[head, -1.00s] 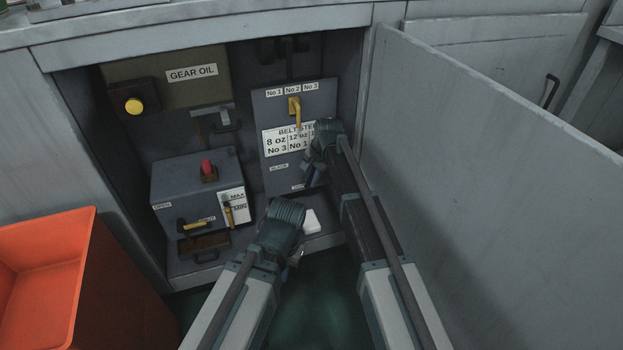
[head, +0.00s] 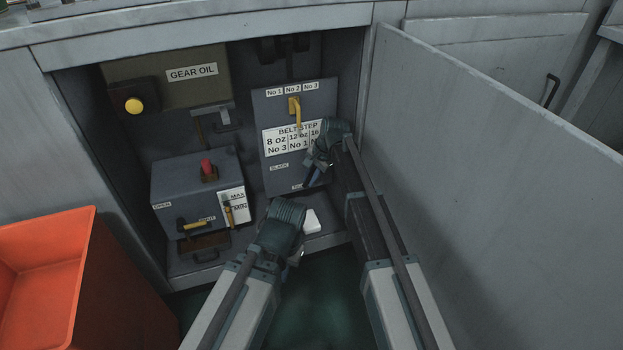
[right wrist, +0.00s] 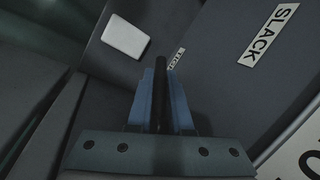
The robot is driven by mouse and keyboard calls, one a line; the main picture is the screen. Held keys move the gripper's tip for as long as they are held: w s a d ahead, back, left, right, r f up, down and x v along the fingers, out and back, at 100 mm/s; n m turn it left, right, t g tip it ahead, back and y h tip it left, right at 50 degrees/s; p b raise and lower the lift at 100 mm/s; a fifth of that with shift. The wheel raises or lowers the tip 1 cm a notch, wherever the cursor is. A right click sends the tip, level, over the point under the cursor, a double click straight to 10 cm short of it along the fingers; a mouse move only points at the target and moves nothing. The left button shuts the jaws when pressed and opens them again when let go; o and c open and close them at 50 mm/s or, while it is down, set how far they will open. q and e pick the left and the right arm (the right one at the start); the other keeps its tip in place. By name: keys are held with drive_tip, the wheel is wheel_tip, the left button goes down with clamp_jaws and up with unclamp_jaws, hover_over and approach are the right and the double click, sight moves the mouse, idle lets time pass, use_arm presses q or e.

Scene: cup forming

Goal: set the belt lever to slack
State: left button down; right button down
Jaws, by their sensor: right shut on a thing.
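The grey belt panel (head: 262,110) stands inside the cabinet, with a SLACK label (head: 279,167) low on its face and a smaller label (head: 297,188) near its bottom edge. The SLACK label also shows in the right wrist view (right wrist: 268,36). My right gripper (head: 312,176) is at the lower right of this panel. In the right wrist view its blue fingers are shut on a dark rod, the belt lever (right wrist: 160,88), near the small lower label (right wrist: 176,58). The lever's base is hidden. My left gripper (head: 297,257) is low in front of the cabinet; its fingers are mostly hidden.
A yellow lever (head: 295,108) sits higher on the panel above the BELT STEP chart (head: 282,139). A grey box with a red knob (head: 207,170) stands left. The open door (head: 480,160) bounds the right side; an orange bin (head: 100,280) is front left. A white block (head: 311,220) lies on the cabinet floor.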

sight(310, 176)
drive_tip(key=c, duration=1.1)
unclamp_jaws()
drive_tip(key=shift+r+p, duration=1.8)
drive_tip(key=shift+p, duration=0.05)
drive_tip(key=s+r+p, duration=0.1)
drive_tip(key=s, duration=1.5)
drive_tip(key=shift+a+r, duration=0.2)
